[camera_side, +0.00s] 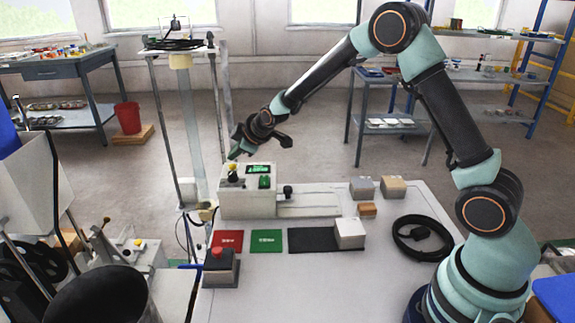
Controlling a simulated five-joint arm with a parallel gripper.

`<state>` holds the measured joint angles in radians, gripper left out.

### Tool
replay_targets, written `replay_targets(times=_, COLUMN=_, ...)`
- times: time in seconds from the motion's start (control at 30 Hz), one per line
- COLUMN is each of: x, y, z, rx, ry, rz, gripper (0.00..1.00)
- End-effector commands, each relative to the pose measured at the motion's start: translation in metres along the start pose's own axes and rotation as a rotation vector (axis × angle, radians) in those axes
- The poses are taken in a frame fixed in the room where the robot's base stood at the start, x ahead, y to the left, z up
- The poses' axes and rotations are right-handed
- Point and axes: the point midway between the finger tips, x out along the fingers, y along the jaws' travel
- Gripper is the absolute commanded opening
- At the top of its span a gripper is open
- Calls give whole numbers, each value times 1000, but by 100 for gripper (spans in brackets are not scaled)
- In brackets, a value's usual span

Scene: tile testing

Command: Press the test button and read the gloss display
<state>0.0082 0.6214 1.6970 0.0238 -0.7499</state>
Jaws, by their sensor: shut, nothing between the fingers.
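The tester is a pale box (247,203) at the back left of the white table (330,292). The display text is too small to read. My gripper (234,155) is shut and empty, pointing down just above the yellow button. I cannot tell whether the fingertips touch it.
A pale block (349,233) sits at the right end of a dark mat (311,240). Red (227,241) and green (266,241) cards lie left of it. A red-topped button box (219,268) stands front left. Small blocks (393,188) and a black cable coil (422,238) lie right.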

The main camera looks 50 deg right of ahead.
Motion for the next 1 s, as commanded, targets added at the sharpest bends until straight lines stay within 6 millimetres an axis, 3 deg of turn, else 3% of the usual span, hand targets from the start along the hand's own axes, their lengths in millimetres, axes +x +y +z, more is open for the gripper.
replay_targets(times=1.0, x=6, y=-3, z=5, rx=0, ry=-1, rz=1, gripper=0)
